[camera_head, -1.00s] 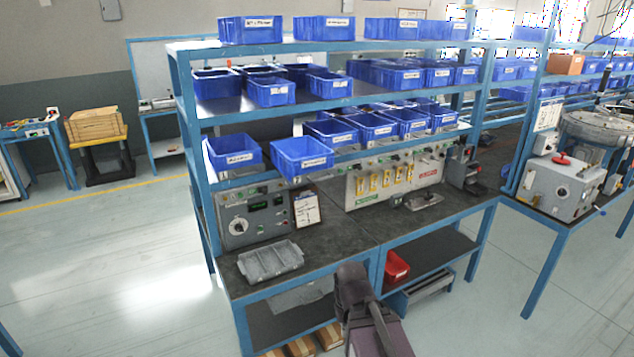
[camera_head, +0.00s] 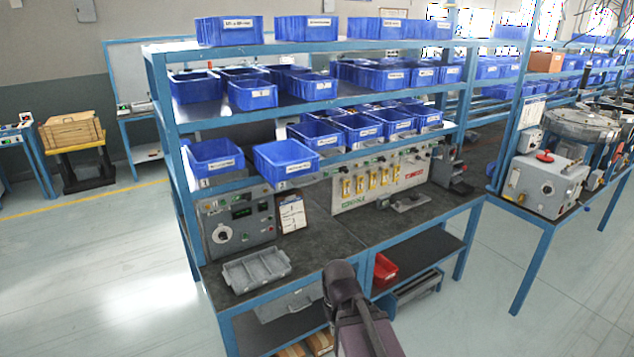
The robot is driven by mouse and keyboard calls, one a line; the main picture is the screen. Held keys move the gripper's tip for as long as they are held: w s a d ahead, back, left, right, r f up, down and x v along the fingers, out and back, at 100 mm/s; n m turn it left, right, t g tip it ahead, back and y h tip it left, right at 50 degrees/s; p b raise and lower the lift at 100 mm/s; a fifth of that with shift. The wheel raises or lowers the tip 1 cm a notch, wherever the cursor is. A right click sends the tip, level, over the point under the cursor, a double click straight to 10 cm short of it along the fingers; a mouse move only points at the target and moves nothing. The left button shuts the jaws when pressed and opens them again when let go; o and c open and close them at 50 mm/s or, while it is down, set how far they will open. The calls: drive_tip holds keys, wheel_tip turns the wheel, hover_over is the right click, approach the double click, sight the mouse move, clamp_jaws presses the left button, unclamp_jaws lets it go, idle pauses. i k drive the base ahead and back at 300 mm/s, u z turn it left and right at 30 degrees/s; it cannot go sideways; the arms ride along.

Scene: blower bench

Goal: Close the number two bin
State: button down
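The second bin appears to jut forward over the shelf's front edge; the left bin sits near that edge. Dark links of my arm show at the bottom centre, well below the bins. My gripper is not in view.
More blue bins (camera_head: 316,135) stand further right on that shelf and on the shelves above. Below are a control box (camera_head: 237,222), a clipboard (camera_head: 292,213), a grey tray (camera_head: 256,269) and a red bin (camera_head: 385,269). Open floor lies left of the bench.

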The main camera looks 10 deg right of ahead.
sight(284, 164)
drive_tip(key=i, duration=0.85)
drive_tip(key=u, duration=0.05)
